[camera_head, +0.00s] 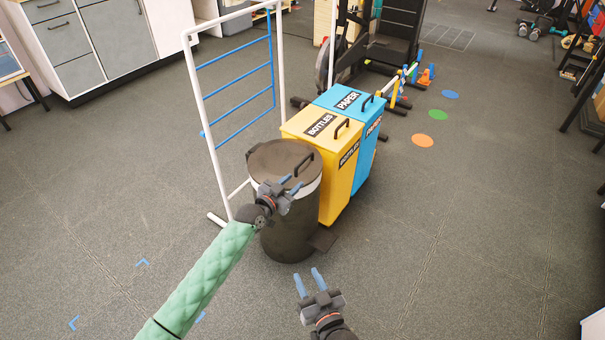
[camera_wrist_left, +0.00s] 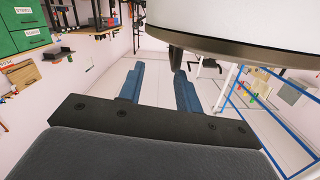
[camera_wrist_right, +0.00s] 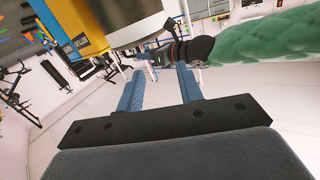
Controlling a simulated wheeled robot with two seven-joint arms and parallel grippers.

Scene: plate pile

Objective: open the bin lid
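A round dark bin (camera_head: 287,225) stands on the floor, with a pale band under its rim. Its brown-grey lid (camera_head: 277,158) appears closed and has a dark arched handle (camera_head: 304,164) near its right edge. My left gripper (camera_head: 292,183) is open and empty at the front right of the lid, near the handle. In the left wrist view the pale band (camera_wrist_left: 240,46) fills the upper right, and a dark part hangs close to the right finger; contact cannot be told. My right gripper (camera_head: 307,274) is open and empty, low in front of the bin.
A yellow bottles bin (camera_head: 342,180) stands close to the round bin's right, with a blue paper bin (camera_head: 369,151) behind it. A white frame with blue bars (camera_head: 217,150) stands to the left. Floor in front is clear.

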